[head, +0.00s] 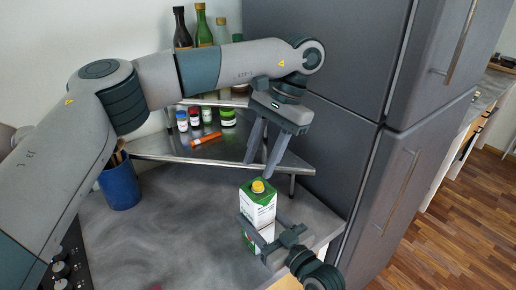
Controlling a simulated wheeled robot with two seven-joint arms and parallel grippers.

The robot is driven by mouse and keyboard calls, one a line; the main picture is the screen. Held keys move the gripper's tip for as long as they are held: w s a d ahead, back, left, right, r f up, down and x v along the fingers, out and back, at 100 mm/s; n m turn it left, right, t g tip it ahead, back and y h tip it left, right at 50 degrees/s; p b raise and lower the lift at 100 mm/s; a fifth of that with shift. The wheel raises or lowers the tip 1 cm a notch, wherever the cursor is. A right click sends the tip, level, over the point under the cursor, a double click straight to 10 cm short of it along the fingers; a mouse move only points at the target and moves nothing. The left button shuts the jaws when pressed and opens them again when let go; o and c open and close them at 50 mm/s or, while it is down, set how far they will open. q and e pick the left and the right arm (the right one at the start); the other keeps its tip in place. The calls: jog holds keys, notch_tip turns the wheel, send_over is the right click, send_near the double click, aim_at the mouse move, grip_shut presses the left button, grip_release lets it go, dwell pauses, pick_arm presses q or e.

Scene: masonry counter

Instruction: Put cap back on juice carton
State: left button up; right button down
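The white and green juice carton (261,207) stands upright on the grey counter near its right end. A small yellow round piece, apparently the cap (258,186), sits at the carton's top; whether it is fully seated is too small to tell. My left gripper (259,170) is above and behind the carton, pointing down. Its two fingers are spread with nothing visible between them, and one tip appears close to the cap. My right gripper (257,234) comes in from the bottom right, with its fingers around the carton's lower body, seemingly closed on it. The carton hides part of one finger.
A metal corner shelf (233,150) behind holds small jars (195,117), an orange tube (206,139) and bottles (202,27). A blue utensil cup (119,184) stands at left. A dark fridge (330,95) borders the right. The counter's middle (170,235) is clear.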

pick_arm(q)
jog(key=n, duration=0.5)
jog(key=shift+a+r+n+h, duration=0.1)
jog(key=shift+r+n+h, duration=0.1)
jog(key=shift+n+h, duration=0.15)
jog(key=n, duration=0.6)
jog(key=shift+w+a+r+t, duration=0.1)
jog(key=shift+r+t, duration=0.05)
jog(key=shift+t, duration=0.15)
jog(key=n, duration=0.3)
jog(key=n+h, duration=0.1)
jog(key=n, duration=0.2)
jog(key=shift+r, duration=0.2)
jog(key=n, duration=0.4)
jog(key=shift+r, duration=0.15)
jog(key=n, duration=0.4)
jog(key=shift+a+r+n+t+h, duration=0.1)
jog(key=shift+r+n+t+h, duration=0.05)
jog(key=shift+n+t+h, duration=0.15)
jog(key=n, duration=0.5)
jog(key=shift+r+n+h, duration=0.25)
jog(key=shift+n, duration=0.1)
jog(key=n, duration=0.5)
jog(key=shift+s+a+r+n+h, duration=0.1)
jog(key=shift+s+r+n+h, duration=0.15)
jog(key=shift+n+h, duration=0.05)
jog(key=n, duration=0.4)
jog(key=shift+s+r+n+t, duration=0.1)
jog(key=shift+r+n+t, duration=0.1)
jog(key=shift+n+t, duration=0.15)
